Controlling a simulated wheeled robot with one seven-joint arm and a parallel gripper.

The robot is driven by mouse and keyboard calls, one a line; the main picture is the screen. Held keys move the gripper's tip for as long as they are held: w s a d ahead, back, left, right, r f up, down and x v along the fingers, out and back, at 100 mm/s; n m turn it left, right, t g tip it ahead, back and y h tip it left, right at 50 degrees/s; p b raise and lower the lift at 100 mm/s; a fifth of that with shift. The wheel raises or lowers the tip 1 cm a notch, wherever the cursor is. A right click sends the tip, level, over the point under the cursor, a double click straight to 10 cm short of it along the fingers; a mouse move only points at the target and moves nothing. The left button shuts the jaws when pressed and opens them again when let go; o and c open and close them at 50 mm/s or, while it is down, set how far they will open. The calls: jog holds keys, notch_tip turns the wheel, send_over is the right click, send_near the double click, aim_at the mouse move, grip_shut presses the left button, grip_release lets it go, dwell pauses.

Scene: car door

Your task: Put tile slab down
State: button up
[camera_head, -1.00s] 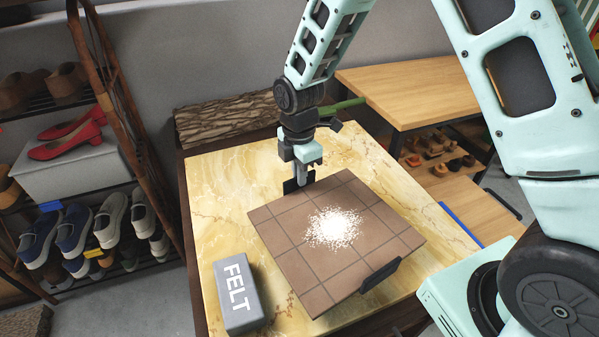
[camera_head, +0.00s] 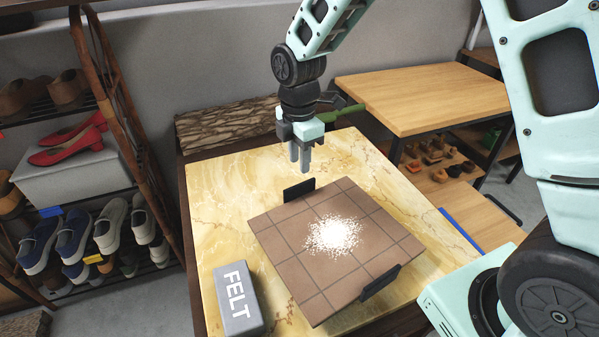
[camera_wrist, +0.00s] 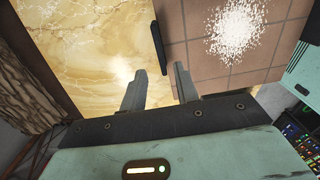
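The brown tile slab (camera_head: 290,250) lies on the yellow marble-topped table (camera_head: 215,190). A patch of white grains (camera_head: 333,235) covers its middle. Black handles stand at its far edge (camera_head: 299,189) and near edge (camera_head: 380,282). My gripper (camera_head: 302,166) is above the far handle, apart from it, with its fingers pointing down. In the wrist view, my gripper (camera_wrist: 162,85) shows two parted fingers with nothing between them. The far handle (camera_wrist: 158,47) and the slab (camera_wrist: 205,72) lie beyond the fingertips there.
A grey FELT block (camera_head: 238,298) lies on the table left of the slab. A bark-covered log (camera_head: 228,125) and a green object (camera_head: 340,112) are at the table's back. A wooden bench (camera_head: 425,95) stands to the right, a shoe rack (camera_head: 90,200) to the left.

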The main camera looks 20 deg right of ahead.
notch_tip(320, 180, up, 5)
jog(key=s+a+r+m, duration=0.2)
jog(key=s+a+m, duration=0.1)
jog(key=s, duration=0.5)
jog(key=s+a+r+m, duration=0.2)
jog(key=s+a+m, duration=0.15)
jog(key=s, duration=0.35)
jog(key=s+m, duration=0.6)
jog(key=s, duration=0.6)
jog(key=shift+d+f+y, duration=0.15)
jog(key=shift+f+y, duration=0.15)
jog(key=shift+f, duration=0.15)
notch_tip(320, 180, up, 5)
jog(key=p, duration=0.5)
jog(key=shift+f, duration=0.1)
